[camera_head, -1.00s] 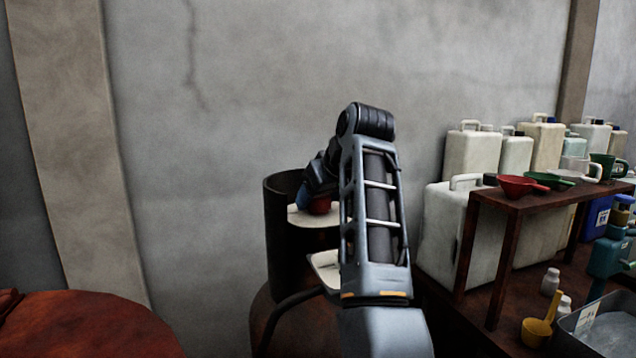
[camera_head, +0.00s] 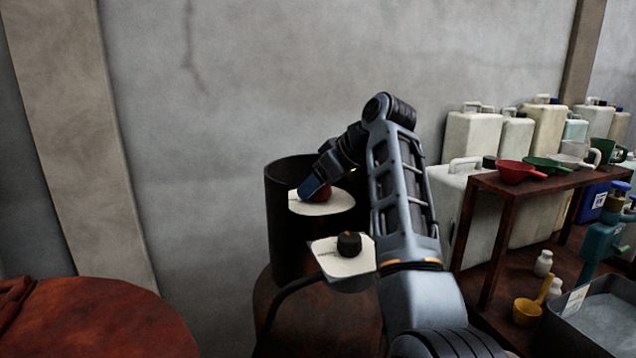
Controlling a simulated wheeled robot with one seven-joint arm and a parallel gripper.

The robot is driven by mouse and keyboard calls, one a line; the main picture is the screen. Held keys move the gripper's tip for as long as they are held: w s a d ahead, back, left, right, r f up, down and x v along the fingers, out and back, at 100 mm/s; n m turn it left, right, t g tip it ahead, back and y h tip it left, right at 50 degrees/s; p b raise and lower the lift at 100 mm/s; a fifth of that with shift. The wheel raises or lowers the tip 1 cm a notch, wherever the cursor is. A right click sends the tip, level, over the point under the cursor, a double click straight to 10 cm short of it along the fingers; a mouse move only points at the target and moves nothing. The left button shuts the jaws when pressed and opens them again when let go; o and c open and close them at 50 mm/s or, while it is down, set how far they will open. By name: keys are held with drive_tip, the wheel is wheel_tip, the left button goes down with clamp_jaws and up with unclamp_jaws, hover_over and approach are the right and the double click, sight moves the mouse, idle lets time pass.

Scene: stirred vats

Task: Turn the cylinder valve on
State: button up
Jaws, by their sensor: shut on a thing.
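My gripper (camera_head: 317,190) reaches down from the upper right into the guard. Just in front and to the right, a second pale plate (camera_head: 345,263) carries a black knob (camera_head: 349,243), clear of my gripper. The knob's turn angle cannot be read.
A dark hose (camera_head: 285,306) curves from the front plate. At right, a rusty shelf (camera_head: 500,187) holds a red scoop (camera_head: 516,170) and other vessels, with pale jerrycans (camera_head: 474,133) behind. A reddish round top (camera_head: 95,325) lies at lower left.

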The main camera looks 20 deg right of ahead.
drive_tip(key=shift+f, duration=0.1)
drive_tip(key=o, duration=1)
drive_tip(key=b+v, duration=0.1)
drive_tip(key=v, duration=0.6)
drive_tip(key=shift+s+d+r, duration=0.15)
drive_tip(key=shift+s+r, duration=0.05)
drive_tip(key=shift+r, duration=0.1)
